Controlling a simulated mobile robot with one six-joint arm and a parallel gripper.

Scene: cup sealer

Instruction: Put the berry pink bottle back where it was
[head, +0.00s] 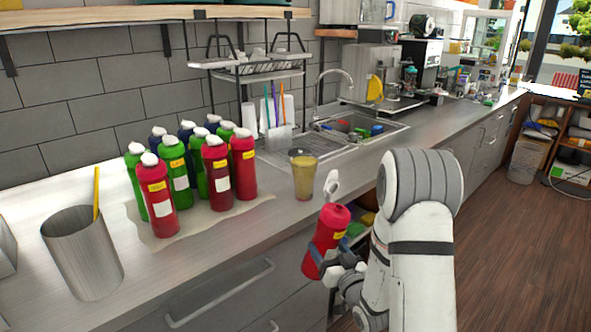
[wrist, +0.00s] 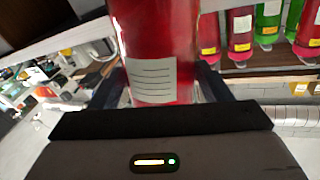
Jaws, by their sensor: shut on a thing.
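The berry pink bottle (head: 325,238), red-pink with a pale nozzle cap, is held tilted in front of the counter's front edge. My gripper (head: 330,268) is shut on its lower body. In the wrist view the bottle (wrist: 160,35) fills the upper middle between the fingers, with a white lined label facing the camera. On the counter a group of bottles stands on a pale mat (head: 205,222): red ones in front, such as the front left one (head: 158,200), with green and dark blue ones beside and behind. My gripper is right of this group, nearer the camera.
A clear cup of yellowish drink (head: 303,180) stands right of the group, between it and the sink (head: 355,128). A metal tumbler (head: 83,262) with a yellow stick stands at the left. A dish rack (head: 260,70) is behind. Bare counter lies in front of the mat.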

